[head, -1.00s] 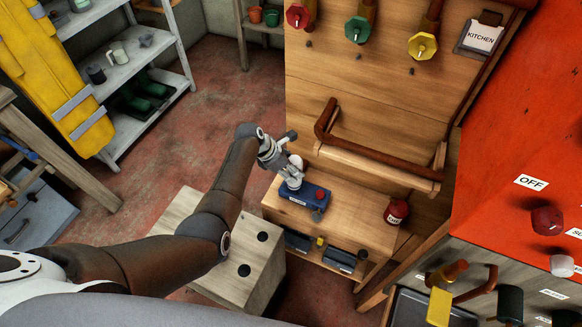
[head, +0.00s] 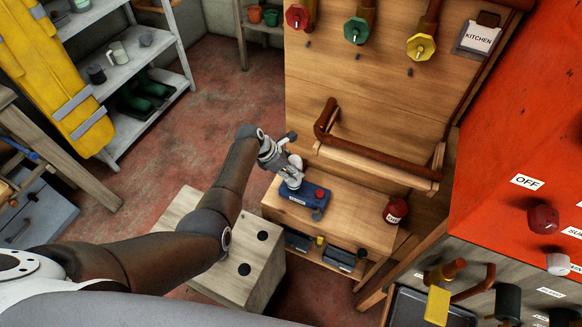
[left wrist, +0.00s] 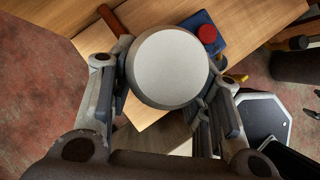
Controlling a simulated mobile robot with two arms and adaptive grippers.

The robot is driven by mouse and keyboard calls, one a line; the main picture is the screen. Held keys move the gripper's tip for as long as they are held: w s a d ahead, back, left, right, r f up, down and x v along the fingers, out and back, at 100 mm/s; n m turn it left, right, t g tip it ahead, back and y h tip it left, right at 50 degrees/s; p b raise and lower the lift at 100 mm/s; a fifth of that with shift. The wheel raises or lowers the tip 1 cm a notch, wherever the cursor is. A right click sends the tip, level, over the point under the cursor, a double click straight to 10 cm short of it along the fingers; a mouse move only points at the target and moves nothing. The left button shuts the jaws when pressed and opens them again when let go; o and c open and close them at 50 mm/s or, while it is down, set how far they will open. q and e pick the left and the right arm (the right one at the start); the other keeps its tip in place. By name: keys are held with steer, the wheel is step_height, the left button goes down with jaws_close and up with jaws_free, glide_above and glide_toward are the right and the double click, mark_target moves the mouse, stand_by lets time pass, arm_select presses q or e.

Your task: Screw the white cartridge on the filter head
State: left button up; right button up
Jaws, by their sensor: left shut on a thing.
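The white cartridge (left wrist: 168,67) fills the middle of the left wrist view, its round end facing the camera. My left gripper (head: 291,178) is shut on it, with a finger on each side. In the head view the cartridge is mostly hidden by the gripper. The blue filter head (head: 301,198), with a red knob on top, sits on the low wooden bench (head: 350,222). It also shows behind the cartridge in the left wrist view (left wrist: 228,42). The gripper is over the filter head's left part. I cannot tell whether the cartridge touches it. My right gripper is out of view.
A brown pipe (head: 385,165) with a wooden rail runs along the panel behind the bench. A dark red can (head: 395,211) stands at the bench's right end. A wooden box with dark holes (head: 215,262) lies below my left arm. A red cabinet (head: 525,130) is at the right.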

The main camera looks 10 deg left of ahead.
arm_select(q)
steer(key=shift+s+f, duration=0.15)
steer(key=shift+f, duration=0.1)
steer(key=shift+c, duration=0.5)
steer(key=shift+c, duration=0.5)
steer(key=shift+w+a+f+m+g+b, duration=0.1)
steer(key=shift+w+f+m+g+b, duration=0.15)
steer(key=shift+m+g+b, duration=0.5)
steer(key=shift+m+h+b, duration=0.3)
steer(key=shift+m+b, duration=0.2)
steer(key=shift+m, duration=0.05)
steer(key=shift+r, duration=0.1)
steer(key=shift+s+r+m, duration=0.1)
steer(key=shift+m, duration=0.2)
